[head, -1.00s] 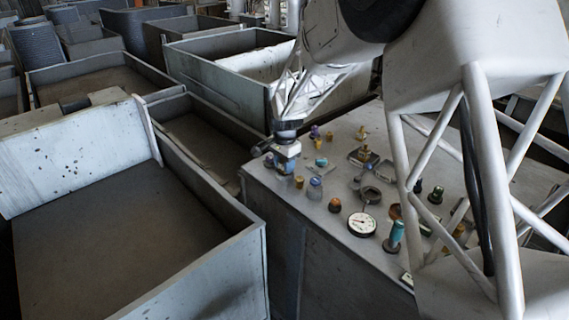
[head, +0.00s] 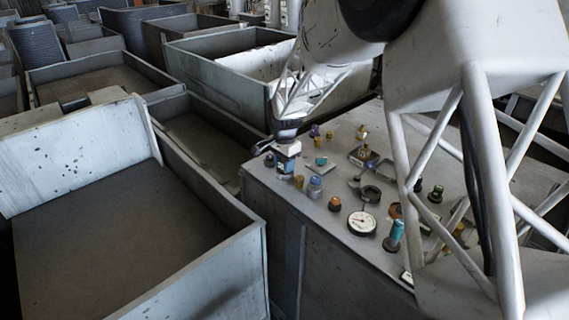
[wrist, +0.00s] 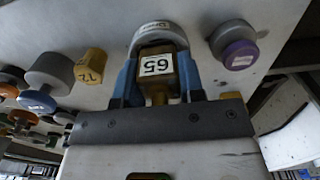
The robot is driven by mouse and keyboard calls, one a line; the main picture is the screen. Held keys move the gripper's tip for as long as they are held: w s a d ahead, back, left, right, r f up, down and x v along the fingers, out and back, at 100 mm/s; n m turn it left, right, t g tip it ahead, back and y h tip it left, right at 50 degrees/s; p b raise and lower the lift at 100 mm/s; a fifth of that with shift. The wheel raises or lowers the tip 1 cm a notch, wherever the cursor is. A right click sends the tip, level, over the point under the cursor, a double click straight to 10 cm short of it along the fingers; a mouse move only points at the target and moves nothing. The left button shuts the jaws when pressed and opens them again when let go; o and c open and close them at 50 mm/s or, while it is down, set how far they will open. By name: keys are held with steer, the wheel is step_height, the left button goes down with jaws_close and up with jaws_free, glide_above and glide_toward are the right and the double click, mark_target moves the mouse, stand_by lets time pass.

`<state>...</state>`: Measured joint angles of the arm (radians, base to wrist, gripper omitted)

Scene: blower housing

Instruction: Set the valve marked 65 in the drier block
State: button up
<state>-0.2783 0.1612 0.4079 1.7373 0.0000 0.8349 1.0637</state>
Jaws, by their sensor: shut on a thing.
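My gripper (wrist: 157,72) has blue fingers and is shut on the valve marked 65 (wrist: 157,66), a brass-coloured piece with a white label that reads upside down in the wrist view. Right behind the valve is a round grey block with a label that appears to read "Drier" (wrist: 152,27). The valve overlaps this block in the picture; I cannot tell whether it is seated in it or only held in front. In the head view my gripper (head: 287,166) is low at the far left corner of the bench, and the valve and block cannot be made out there.
A brass piece marked 12 (wrist: 90,65) and a purple-ended grey knob (wrist: 239,52) flank the gripper. A blue-ended knob (wrist: 38,101) is farther left. On the bench stand a dial gauge (head: 362,222), a teal-handled piece (head: 394,236) and an orange-topped knob (head: 335,203). Open bins (head: 200,236) lie left.

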steer(key=shift+f, duration=0.25)
steer(key=o, duration=1.6)
steer(key=shift+r, duration=0.1)
steer(key=shift+r, duration=3.6)
